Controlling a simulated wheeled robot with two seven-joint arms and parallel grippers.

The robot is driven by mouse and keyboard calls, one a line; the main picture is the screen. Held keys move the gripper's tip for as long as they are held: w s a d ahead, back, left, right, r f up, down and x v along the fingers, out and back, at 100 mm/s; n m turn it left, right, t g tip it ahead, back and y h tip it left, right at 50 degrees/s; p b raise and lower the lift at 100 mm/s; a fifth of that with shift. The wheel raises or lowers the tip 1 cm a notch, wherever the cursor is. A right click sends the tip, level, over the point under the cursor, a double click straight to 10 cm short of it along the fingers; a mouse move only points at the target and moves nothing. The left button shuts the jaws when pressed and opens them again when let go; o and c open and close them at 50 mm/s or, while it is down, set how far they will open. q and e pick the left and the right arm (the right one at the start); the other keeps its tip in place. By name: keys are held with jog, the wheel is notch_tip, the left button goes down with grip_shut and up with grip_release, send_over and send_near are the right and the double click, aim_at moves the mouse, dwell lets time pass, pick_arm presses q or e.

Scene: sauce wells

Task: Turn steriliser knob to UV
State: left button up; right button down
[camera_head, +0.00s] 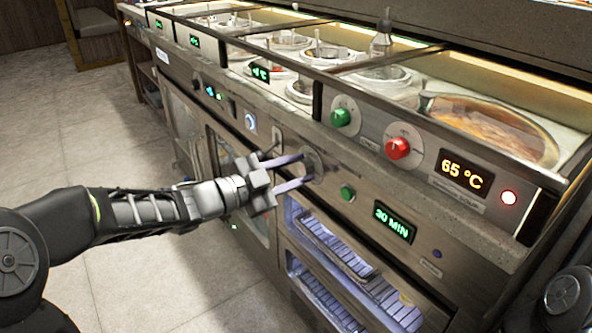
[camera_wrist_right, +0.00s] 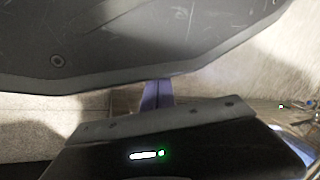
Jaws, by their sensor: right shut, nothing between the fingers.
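The steriliser (camera_head: 283,237) is built into the counter front, with blue-lit shelves behind its glass and a green "30 MIN" display (camera_head: 395,222). Its round knob (camera_head: 316,163) sits up and left of that display, partly hidden by my fingers. My left gripper (camera_head: 308,168) reaches in from the left, its two purple fingers spread apart with tips at the knob's face. I cannot tell whether they touch it, and the knob's marks are too small to read. My right gripper (camera_wrist_right: 157,95) shows in the right wrist view, its purple fingers together and empty.
A green knob (camera_head: 341,117), a red knob (camera_head: 398,148) and a "65 °C" display (camera_head: 466,172) sit on the panel above. A small green button (camera_head: 347,193) is just below the steriliser knob. Open floor (camera_head: 130,280) lies left of the counter.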

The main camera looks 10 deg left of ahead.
pick_arm(q)
jog(key=o, duration=0.4)
jog(key=shift+s+a+r, duration=0.1)
jog(key=shift+s+a, duration=0.3)
jog(key=p+v, duration=0.2)
jog(key=v, duration=0.4)
jog(key=shift+s+a, duration=0.2)
jog(key=shift+s, duration=0.15)
